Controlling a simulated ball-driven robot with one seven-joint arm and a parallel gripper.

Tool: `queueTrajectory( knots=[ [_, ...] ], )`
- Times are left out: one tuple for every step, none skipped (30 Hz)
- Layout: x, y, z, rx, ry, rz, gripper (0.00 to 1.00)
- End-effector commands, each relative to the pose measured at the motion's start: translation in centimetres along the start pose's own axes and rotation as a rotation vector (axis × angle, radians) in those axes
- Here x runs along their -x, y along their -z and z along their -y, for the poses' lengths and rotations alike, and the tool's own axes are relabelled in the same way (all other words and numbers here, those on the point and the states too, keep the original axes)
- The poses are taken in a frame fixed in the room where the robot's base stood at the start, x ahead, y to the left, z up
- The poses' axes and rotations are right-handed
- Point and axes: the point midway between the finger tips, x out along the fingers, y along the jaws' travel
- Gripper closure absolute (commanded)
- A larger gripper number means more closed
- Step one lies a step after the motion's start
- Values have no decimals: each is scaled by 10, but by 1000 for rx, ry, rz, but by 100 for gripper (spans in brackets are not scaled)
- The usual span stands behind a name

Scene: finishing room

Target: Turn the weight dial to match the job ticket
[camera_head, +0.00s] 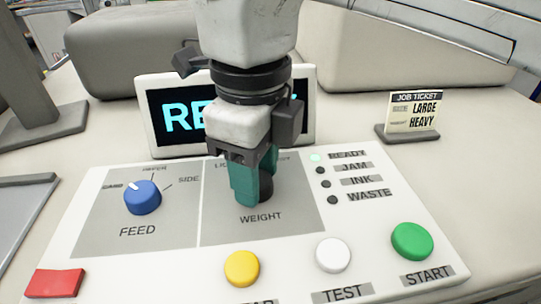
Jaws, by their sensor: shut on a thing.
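The weight dial (266,189) is a dark knob on the grey panel labelled WEIGHT. My gripper (251,186) comes down from above with teal fingers and is shut on it. The fingers hide most of the dial, its pointer and most of the scale marks behind it. The job ticket (412,112) stands on a small dark holder at the right. Its lines read LARGE and HEAVY. The status lamps (316,158) sit right of the dial, with the one by READY lit green.
The blue feed dial (142,198) is left of my gripper. Yellow (242,268), white (333,255) and green (412,241) buttons line the front of the panel, with a red block (54,283) at front left. A screen (170,112) stands behind my gripper, partly covered.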

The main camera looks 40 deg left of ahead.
Motion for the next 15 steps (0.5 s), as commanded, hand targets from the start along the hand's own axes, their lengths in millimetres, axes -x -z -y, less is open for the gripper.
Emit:
queueTrajectory(
  knots=[
    [2,0,0,-49,2,-2,87],
    [2,0,1,-82,2,-2,87],
    [2,0,1,-126,2,-1,87],
    [2,0,0,-156,1,-1,87],
    [2,0,0,-186,1,-1,87],
    [2,0,0,-221,1,-1,87],
    [1,0,0,-246,1,-1,87],
    [1,0,1,-267,2,-1,87],
    [1,0,1,-290,2,0,87],
    [1,0,1,-305,2,0,87],
    [1,0,1,-315,2,0,87],
    [1,0,1,-326,2,0,87],
    [1,0,1,-331,2,0,87],
    [1,0,1,-334,2,1,87],
    [1,0,1,-336,2,1,87]
  ],
)
